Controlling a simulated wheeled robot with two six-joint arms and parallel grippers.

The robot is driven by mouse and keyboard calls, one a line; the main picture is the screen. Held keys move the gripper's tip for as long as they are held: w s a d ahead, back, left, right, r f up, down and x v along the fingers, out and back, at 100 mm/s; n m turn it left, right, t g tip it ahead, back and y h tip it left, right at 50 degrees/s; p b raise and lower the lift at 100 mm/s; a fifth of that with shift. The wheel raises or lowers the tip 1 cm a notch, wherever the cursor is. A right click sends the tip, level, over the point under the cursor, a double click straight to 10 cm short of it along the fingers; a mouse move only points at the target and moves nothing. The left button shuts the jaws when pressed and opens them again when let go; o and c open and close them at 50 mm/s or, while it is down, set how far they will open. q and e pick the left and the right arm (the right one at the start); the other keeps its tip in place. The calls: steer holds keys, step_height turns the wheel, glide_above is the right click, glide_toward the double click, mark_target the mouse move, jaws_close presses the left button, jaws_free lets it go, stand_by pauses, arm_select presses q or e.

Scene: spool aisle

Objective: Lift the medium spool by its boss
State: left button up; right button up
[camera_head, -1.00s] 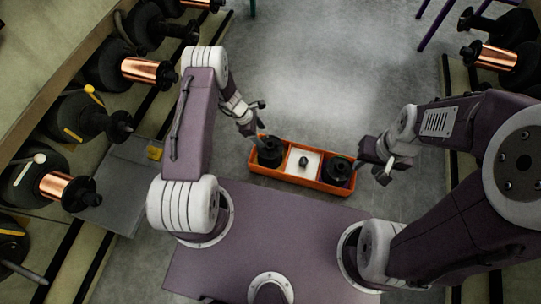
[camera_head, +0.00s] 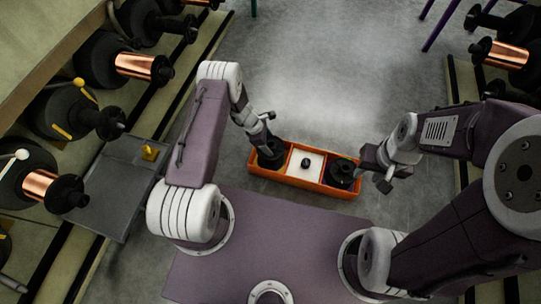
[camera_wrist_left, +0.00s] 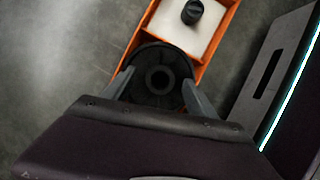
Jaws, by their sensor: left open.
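An orange tray (camera_head: 317,187) with three compartments sits in front of my base. Its left compartment holds a black spool (camera_head: 267,159), its middle one a white block with a small black knob (camera_head: 306,162), its right one another black spool (camera_head: 341,172). I cannot tell which is the medium one. My left gripper (camera_head: 268,141) is over the left spool. In the left wrist view my left gripper (camera_wrist_left: 158,95) is open, with one finger on either side of the black spool (camera_wrist_left: 158,79) and its round boss. My right gripper (camera_head: 387,180) is just right of the tray; its jaws are unclear.
Racks with black and copper spools (camera_head: 138,66) line the left side, and more copper spools (camera_head: 498,52) stand at the right. A grey platform with a yellow piece (camera_head: 149,153) is at the left. The floor beyond the tray is clear.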

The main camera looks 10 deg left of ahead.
arm_select(q)
steer(key=shift+r, duration=0.1)
jaws_close()
